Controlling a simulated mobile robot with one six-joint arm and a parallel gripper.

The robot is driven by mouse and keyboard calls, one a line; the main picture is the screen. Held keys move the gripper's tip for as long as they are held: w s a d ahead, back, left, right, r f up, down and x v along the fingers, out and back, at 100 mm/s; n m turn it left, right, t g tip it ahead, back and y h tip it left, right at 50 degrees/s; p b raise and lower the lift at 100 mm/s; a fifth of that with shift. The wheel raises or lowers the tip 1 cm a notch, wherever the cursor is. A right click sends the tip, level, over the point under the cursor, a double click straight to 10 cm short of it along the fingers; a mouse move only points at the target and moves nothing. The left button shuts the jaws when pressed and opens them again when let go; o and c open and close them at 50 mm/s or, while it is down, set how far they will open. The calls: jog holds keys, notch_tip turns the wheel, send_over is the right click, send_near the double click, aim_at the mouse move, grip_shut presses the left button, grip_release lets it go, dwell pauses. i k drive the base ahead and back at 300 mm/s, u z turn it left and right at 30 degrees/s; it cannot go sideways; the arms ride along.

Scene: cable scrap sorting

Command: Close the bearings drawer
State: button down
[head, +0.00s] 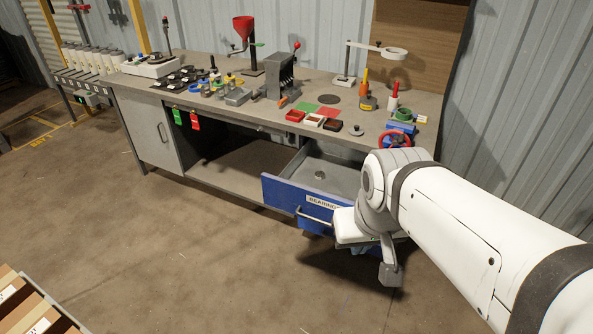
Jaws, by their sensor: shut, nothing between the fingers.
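The bearings drawer (286,196) has a blue front with a white label and a bar handle (314,217). It stands pulled out from under the workbench, and its grey inside shows a small round metal part (320,176). My gripper (390,274) is in front of the drawer's right end, low and pointing down. It is shut and empty. My arm and wrist hide the right part of the drawer front, so I cannot tell whether the gripper touches it.
The workbench top (340,88) holds a red funnel stand (244,30), a grey press (280,75), small trays and a red handwheel (394,140). A cabinet door (150,130) is shut at the left. The floor before the drawer is clear. Boxes (25,305) stand at the lower left.

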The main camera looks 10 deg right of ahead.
aim_at(296, 191)
jog(key=z, duration=0.05)
jog(key=i, duration=0.95)
jog(key=u, duration=0.05)
